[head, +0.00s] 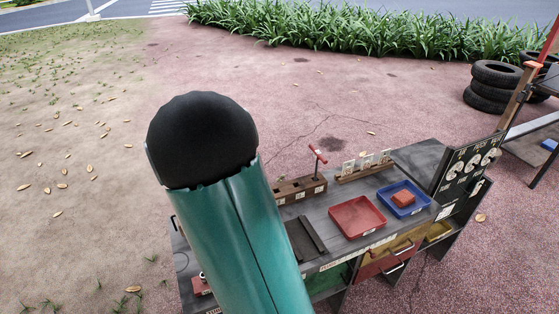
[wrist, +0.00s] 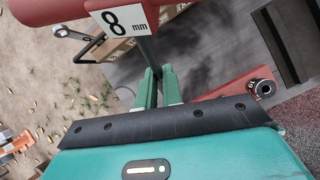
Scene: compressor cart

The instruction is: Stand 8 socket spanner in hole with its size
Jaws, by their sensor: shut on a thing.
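My gripper (wrist: 158,76) is shut on the dark shaft of the 8 mm socket spanner (wrist: 82,10). In the wrist view its red handle and white "8 mm" tag fill the top left. Its lower end is hidden, so I cannot tell how it sits to any hole. A wooden block with white labels (wrist: 114,48) shows behind it. In the head view the wooden block (head: 291,190) lies on the bench, and another red-handled spanner (head: 317,155) stands upright at its right end. My green arm hides my gripper and the held spanner there.
Stacked tyres (head: 493,88) lie beyond.

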